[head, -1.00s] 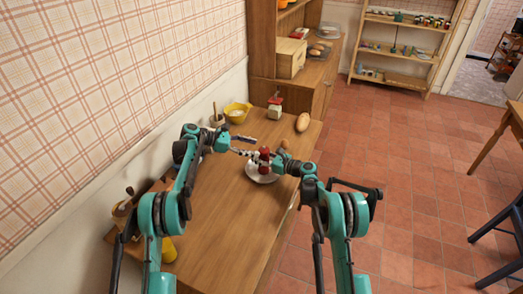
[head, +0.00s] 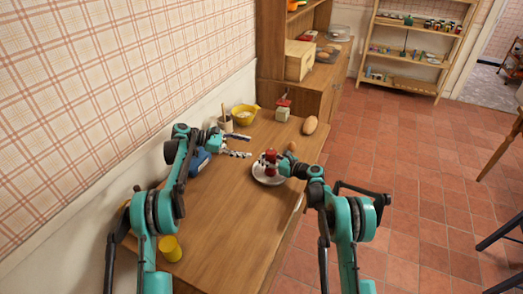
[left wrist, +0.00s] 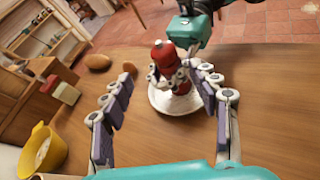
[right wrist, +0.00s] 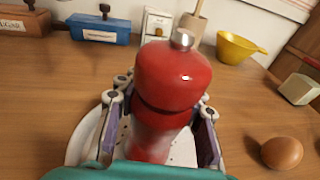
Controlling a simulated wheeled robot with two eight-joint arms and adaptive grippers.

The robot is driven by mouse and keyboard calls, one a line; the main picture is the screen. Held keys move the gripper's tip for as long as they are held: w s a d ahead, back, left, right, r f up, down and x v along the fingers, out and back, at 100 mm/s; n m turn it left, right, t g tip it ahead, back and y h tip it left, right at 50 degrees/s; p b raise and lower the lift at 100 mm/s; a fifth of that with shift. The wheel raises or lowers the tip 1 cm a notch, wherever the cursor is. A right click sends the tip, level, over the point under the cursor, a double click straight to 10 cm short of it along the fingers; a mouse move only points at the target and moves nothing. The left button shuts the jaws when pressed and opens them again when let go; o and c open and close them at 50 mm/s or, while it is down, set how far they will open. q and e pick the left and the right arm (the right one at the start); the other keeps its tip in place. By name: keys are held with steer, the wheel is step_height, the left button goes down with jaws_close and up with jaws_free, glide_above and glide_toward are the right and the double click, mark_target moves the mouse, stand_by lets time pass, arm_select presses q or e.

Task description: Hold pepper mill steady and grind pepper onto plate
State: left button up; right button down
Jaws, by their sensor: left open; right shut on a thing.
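The red pepper mill (right wrist: 172,80) with a silver knob stands upright over the white plate (right wrist: 82,142) in the right wrist view. My right gripper (right wrist: 160,120) is shut around the mill's lower body. In the head view the mill (head: 270,158) and plate (head: 262,179) are near the table's right edge. My left gripper (head: 243,154) is open and empty, to the left of the mill. In the left wrist view the open left fingers (left wrist: 160,100) frame the mill (left wrist: 164,57) from a distance, not touching it. Small dark specks show on the plate.
A brown egg (right wrist: 281,153) lies on the table near the plate. A yellow bowl (head: 243,114), a bread loaf (head: 310,125) and a blue box (right wrist: 100,28) are further off. A yellow cup (head: 171,248) stands at the near left. The table's middle is clear.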

arm_select(q)
steer(key=f+m, duration=0.1)
steer(key=m, duration=0.3)
steer(key=m+t+h, duration=0.2)
steer(key=m+t, duration=0.5)
steer(key=m, duration=1.8)
glide_toward(271, 150)
steer(key=x, duration=0.6)
steer(key=f+x, duration=0.1)
steer(key=x, duration=0.3)
steer(key=c, duration=1.2)
